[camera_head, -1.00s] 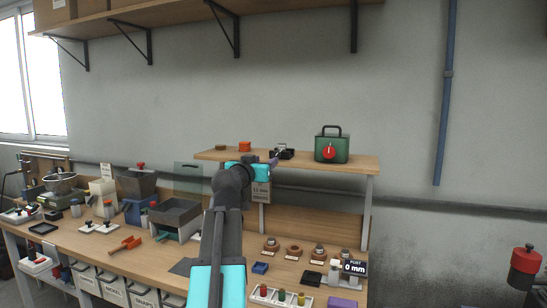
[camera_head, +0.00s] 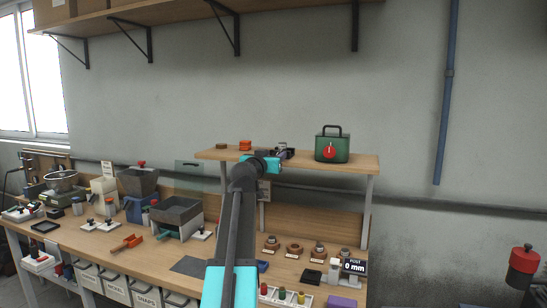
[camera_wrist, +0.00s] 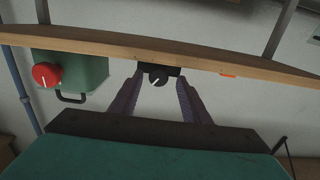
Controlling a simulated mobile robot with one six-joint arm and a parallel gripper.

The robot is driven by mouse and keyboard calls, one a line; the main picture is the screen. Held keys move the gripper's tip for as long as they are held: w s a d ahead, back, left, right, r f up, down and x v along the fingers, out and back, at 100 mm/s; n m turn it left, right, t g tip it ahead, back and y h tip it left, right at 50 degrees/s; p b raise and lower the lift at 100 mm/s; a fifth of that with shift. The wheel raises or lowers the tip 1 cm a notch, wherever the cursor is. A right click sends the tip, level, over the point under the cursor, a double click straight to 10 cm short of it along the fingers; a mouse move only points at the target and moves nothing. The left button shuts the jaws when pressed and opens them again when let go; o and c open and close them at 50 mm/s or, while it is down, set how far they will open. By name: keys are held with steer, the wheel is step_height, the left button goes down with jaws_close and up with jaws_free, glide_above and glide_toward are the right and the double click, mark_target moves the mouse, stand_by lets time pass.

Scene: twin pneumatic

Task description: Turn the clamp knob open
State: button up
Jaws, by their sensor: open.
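A small black knob (camera_wrist: 159,78) with a white pointer line sits on a dark block at the edge of the raised wooden shelf (camera_wrist: 235,68). The pointer lies at a slant in the wrist view, which shows the scene upside down. My gripper (camera_wrist: 160,84) is open, its two purple fingers on either side of the knob in that view. I cannot tell whether they touch it. In the head view my gripper (camera_head: 281,156) is at the shelf and partly hides the dark block (camera_head: 286,151).
A green box (camera_head: 333,148) with a red knob and a handle stands on the shelf to the right. An orange piece (camera_head: 245,146) and a brown disc (camera_head: 222,146) lie to the left. The workbench (camera_head: 110,250) below is crowded with small devices. A display post (camera_head: 353,267) reads 0 mm.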

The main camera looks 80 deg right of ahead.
steer(key=c, duration=1)
steer(key=shift+c, duration=0.2)
steer(key=shift+w+n, duration=0.1)
steer(key=shift+n, duration=2)
steer(key=o, duration=1)
steer(key=shift+w, duration=0.1)
steer(key=shift+o, duration=0.2)
